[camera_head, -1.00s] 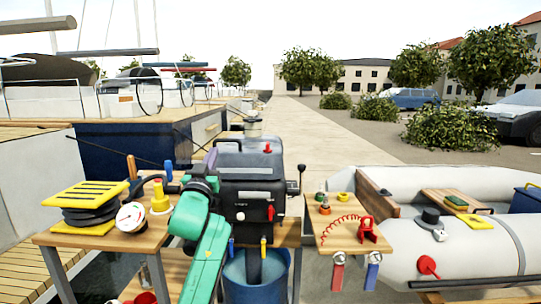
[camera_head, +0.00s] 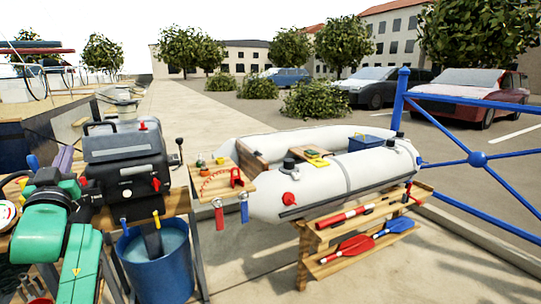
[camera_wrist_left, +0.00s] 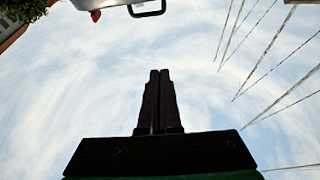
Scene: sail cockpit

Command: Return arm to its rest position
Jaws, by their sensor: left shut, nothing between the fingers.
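My left arm (camera_head: 78,262) is green and comes up from the lower left in the head view. My left gripper (camera_head: 64,158) points up beside the dark outboard motor (camera_head: 125,165), at its left. In the left wrist view the fingers of my left gripper (camera_wrist_left: 159,75) are together with nothing between them, and mostly sky lies behind them. My right gripper is not in view.
A blue bucket (camera_head: 158,268) stands below the motor. A small wooden board (camera_head: 223,184) with red and blue tags is to its right. A grey inflatable boat (camera_head: 375,172) rests on a wooden rack. A blue railing (camera_head: 478,159) stands at the right.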

